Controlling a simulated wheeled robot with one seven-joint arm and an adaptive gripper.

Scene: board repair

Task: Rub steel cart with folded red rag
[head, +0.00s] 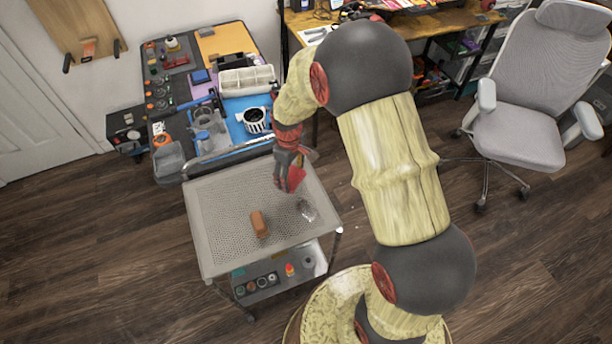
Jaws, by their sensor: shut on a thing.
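The steel cart (222,205) stands in the middle of the head view, with a perforated grey top and a push handle at its far end. My gripper (287,184) points down over the far right part of the cart top. It is shut on a small bright red piece (298,177), which looks like the folded red rag. The fingers hide part of the rag, and I cannot tell whether it touches the cart top. A grey smudge (306,210) lies on the cart top, nearer than my gripper and slightly right.
A brown block (259,224) lies on the cart top, left of the smudge. The lower shelf (265,293) holds several small items. A crowded bench (178,130) stands behind the cart. A grey office chair (525,135) is at right. Wooden floor is open at left.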

